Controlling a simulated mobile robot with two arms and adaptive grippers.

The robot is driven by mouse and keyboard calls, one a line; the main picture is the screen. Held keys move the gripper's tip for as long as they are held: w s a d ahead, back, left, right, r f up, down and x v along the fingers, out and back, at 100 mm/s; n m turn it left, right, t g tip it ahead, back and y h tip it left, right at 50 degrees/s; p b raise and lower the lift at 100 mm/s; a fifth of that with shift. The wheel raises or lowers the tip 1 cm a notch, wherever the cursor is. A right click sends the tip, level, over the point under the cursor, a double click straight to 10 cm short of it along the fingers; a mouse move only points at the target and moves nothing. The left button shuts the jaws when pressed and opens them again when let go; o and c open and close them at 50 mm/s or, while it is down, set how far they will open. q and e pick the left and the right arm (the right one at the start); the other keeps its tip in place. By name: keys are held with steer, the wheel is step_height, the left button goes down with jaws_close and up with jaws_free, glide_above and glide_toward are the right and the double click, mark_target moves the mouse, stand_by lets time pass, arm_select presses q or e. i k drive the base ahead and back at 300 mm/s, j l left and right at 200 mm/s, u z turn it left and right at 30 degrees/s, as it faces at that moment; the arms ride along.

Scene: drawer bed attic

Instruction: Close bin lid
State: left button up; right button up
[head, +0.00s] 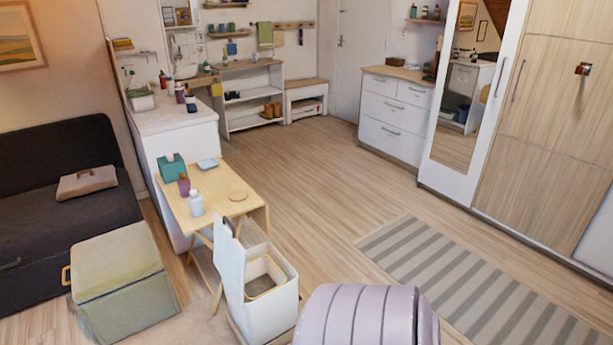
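A white bin (272,307) stands on the floor in the lower middle of the head view, at the near end of a small wooden table. Its lid (230,272) is open and stands upright on the left side of the bin. The bin's open top shows a beige inner rim (265,277). Neither of my grippers is in the head view.
The wooden table (225,185) beyond the bin holds bottles and a teal box. A green ottoman (118,278) and dark sofa (55,190) are at left. A lilac ribbed object (365,318) fills the bottom. Open floor (330,180) and a striped rug (470,290) lie right.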

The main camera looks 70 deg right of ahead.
mark_target(230, 257)
steer(key=l+z, duration=0.1)
steer(key=z, duration=1.65)
steer(key=k+l, duration=0.05)
